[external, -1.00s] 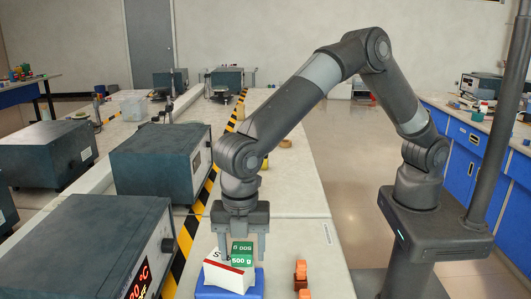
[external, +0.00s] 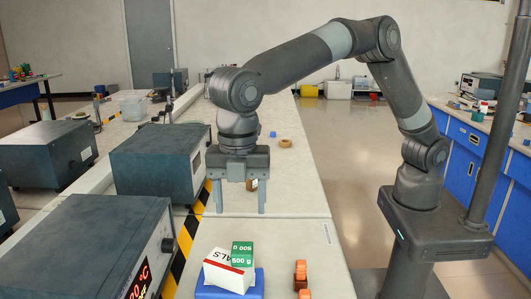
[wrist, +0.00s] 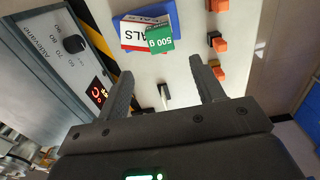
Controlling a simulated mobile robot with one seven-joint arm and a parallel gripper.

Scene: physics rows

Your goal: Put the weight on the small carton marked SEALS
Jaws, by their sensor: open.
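The green weight marked 500 g (external: 242,254) rests on the white carton (external: 222,276), towards its right side. In the wrist view the weight (wrist: 160,41) appears to reach past the carton's edge and covers part of its lettering; "ALS" shows on the carton (wrist: 132,37). The carton stands on a flat blue piece (external: 258,286). My gripper (external: 240,208) is open and empty, raised above the bench and behind the weight and carton, apart from both. Its two spread fingers (wrist: 163,66) also show in the wrist view with nothing between them.
Orange pieces (external: 300,273) stand right of the carton. A grey instrument box with a red display (external: 105,250) is at the left, beside a yellow-black striped strip (external: 179,262). A tape roll (external: 285,143) and a small blue block (external: 273,134) lie farther back. The bench's middle is largely clear.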

